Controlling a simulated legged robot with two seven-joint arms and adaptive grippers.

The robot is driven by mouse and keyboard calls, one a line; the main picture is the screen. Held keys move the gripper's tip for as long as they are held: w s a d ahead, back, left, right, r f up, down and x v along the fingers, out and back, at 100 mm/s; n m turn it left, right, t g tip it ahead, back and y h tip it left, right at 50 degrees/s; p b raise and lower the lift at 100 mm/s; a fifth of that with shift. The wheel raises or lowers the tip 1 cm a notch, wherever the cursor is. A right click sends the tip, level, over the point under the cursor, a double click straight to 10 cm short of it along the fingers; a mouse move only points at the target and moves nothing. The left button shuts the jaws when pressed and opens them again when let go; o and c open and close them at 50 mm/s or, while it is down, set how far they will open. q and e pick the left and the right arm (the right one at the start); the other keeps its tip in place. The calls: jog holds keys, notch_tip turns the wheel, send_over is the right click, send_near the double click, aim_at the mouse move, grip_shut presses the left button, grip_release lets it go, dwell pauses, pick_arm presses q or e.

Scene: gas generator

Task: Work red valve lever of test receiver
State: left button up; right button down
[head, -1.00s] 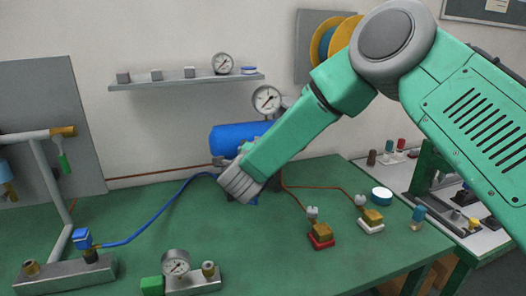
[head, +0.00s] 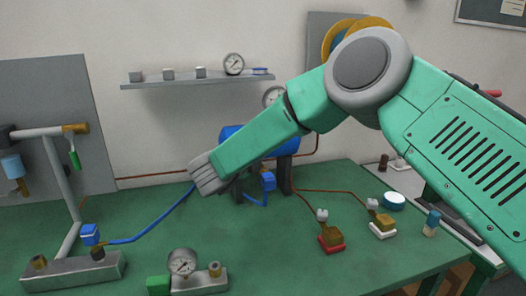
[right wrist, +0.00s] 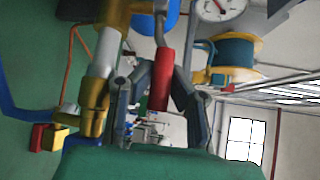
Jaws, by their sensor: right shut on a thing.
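The red valve lever (right wrist: 163,72) shows in the right wrist view, between the two dark fingers of my right gripper (right wrist: 164,90). The fingers are shut on it. A brass and white pipe fitting (right wrist: 102,62) stands just left of the lever. In the head view my right arm reaches across to the blue receiver tank (head: 232,133). Its grey wrist end (head: 208,176) is in front of the tank's left part, and the lever and fingers are hidden there. My left gripper is not in view.
The green table (head: 330,265) carries a gauge block (head: 182,264), a blue hose (head: 165,215) and small brass valves on red (head: 331,238) and white (head: 382,226) bases. A pipe stand (head: 60,190) stands left. A shelf (head: 190,82) hangs behind. The table's front middle is clear.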

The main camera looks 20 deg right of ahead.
jog(key=shift+a+f, duration=0.25)
jog(key=shift+f, duration=0.05)
jog(key=c, duration=1.5)
grip_release()
jog(key=shift+a+r, duration=0.1)
jog(key=shift+a, duration=0.05)
jog(key=shift+r, duration=0.1)
jog(key=v, duration=1.2)
jog(key=shift+w, duration=0.15)
